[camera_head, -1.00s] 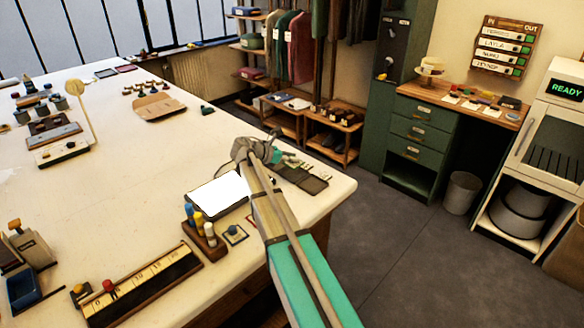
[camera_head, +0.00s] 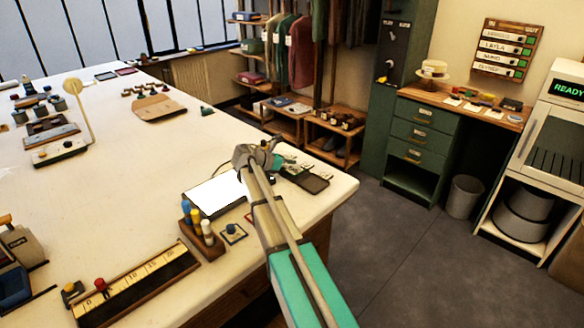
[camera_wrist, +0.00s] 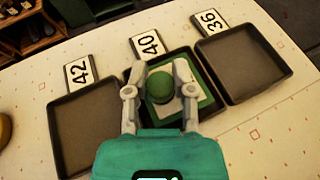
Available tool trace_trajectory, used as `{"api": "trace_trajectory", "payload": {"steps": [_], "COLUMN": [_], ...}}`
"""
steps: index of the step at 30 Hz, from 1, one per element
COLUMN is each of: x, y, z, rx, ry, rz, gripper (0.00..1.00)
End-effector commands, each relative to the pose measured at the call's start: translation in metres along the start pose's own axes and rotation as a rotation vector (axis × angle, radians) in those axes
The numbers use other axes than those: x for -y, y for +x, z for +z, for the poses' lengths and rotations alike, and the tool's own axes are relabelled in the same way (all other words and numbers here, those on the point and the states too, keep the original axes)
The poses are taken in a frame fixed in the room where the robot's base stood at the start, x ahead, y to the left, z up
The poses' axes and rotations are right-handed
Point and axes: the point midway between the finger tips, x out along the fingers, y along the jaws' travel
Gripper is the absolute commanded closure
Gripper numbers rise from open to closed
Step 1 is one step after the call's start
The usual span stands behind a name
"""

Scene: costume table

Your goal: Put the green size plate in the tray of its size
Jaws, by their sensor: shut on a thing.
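My gripper (camera_wrist: 160,74) is shut on the knob. In the wrist view the plate lies over the middle tray (camera_wrist: 187,56), beside the card marked 40 (camera_wrist: 148,44). I cannot tell whether it rests on the tray floor. The left tray (camera_wrist: 85,120), by card 42 (camera_wrist: 78,72), and the right tray (camera_wrist: 243,68), by a card that seems to read 36 (camera_wrist: 209,22), are empty. In the head view my gripper (camera_head: 262,158) hides most of the plate.
A white-topped board (camera_head: 215,193), a rack of coloured pegs (camera_head: 203,232) and a measuring slide (camera_head: 140,285) stand on the near table. The table's right edge is close beyond the trays. A bin (camera_head: 464,197) stands on the floor.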

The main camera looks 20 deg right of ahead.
Motion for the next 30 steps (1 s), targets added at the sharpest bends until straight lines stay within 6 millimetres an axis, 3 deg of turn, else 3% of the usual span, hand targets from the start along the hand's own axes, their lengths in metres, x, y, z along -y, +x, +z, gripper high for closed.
{"api": "trace_trajectory", "payload": {"steps": [28, 29, 30], "x": [0.002, 0.003, 0.003], "y": [0.005, 0.006, 0.006], "z": [-0.012, -0.013, -0.013], "rx": [-0.006, -0.006, -0.006], "ry": [0.001, 0.001, 0.001], "rz": [-0.003, -0.004, -0.004], "gripper": [1.00, 0.62, 0.55]}}
